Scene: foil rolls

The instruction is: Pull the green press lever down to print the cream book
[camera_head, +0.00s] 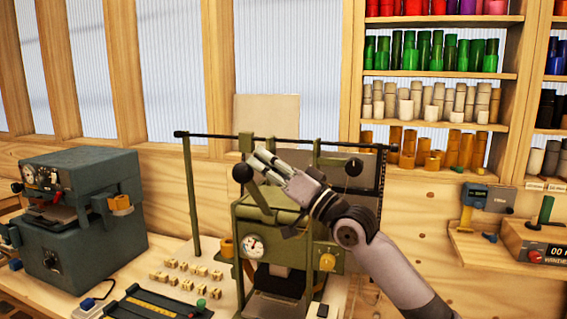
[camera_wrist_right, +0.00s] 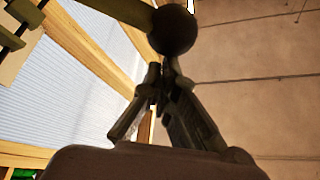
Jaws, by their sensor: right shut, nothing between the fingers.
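The green press (camera_head: 310,225) stands on the bench in the middle of the head view, with a round dial on its front. My right gripper (camera_head: 263,160) is shut and empty, just right of the left knob. In the right wrist view the closed fingertips (camera_wrist_right: 165,75) are close to a black knob (camera_wrist_right: 173,30) on a green bar (camera_wrist_right: 122,8); I cannot tell if they touch. I cannot make out the cream book. My left gripper is out of view.
A dark green machine (camera_head: 80,220) stands at the left. Several small cream blocks (camera_head: 190,270) lie between it and the press. Shelves of coloured rolls (camera_head: 430,55) hang on the back wall at the right. My right forearm crosses the press's right side.

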